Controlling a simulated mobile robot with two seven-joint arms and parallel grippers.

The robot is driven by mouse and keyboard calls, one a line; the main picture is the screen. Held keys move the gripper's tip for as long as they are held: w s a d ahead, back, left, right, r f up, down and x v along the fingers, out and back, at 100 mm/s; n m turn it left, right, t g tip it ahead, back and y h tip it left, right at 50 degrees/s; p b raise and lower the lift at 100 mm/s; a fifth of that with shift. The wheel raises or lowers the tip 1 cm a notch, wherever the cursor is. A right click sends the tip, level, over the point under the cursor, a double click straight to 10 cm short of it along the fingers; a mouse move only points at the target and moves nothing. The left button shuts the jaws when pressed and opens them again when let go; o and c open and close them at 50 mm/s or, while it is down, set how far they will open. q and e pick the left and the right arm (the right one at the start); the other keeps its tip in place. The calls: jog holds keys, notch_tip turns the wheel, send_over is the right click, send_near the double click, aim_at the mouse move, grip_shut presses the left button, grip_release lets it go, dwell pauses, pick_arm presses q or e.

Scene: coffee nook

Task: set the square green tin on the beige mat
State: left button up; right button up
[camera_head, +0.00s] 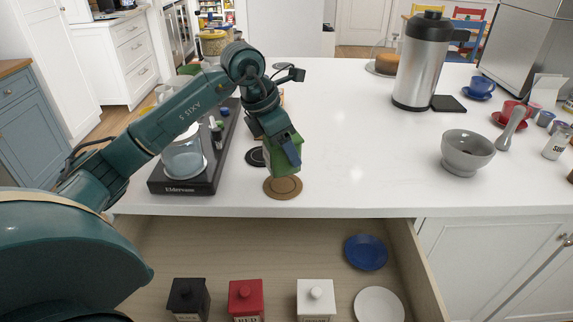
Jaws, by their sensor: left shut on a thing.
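The green tin (281,163) is in the jaws of my left gripper (282,146), which reaches down from above at the front of the white counter. The gripper hides much of the tin. The round beige mat (283,189) lies on the counter near the front edge, and the tin's lower end overlaps its far edge in the picture. I cannot tell whether the tin touches the mat or hangs just above it. My right gripper is out of view.
A dark round mat (255,157) lies just behind left. A black coffee machine (186,184) with a glass jug stands left. An open drawer below holds black, red (246,296) and white tins and plates. A grey bowl (467,150) and steel flask (422,70) stand right. The counter's middle is clear.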

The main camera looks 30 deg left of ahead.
aim_at(286, 164)
pick_arm(q)
jog(key=shift+f, duration=2.4)
jog(key=shift+f, duration=0.15)
jog(key=o, duration=1.1)
jog(key=v, duration=1.2)
jog(key=shift+d, duration=0.1)
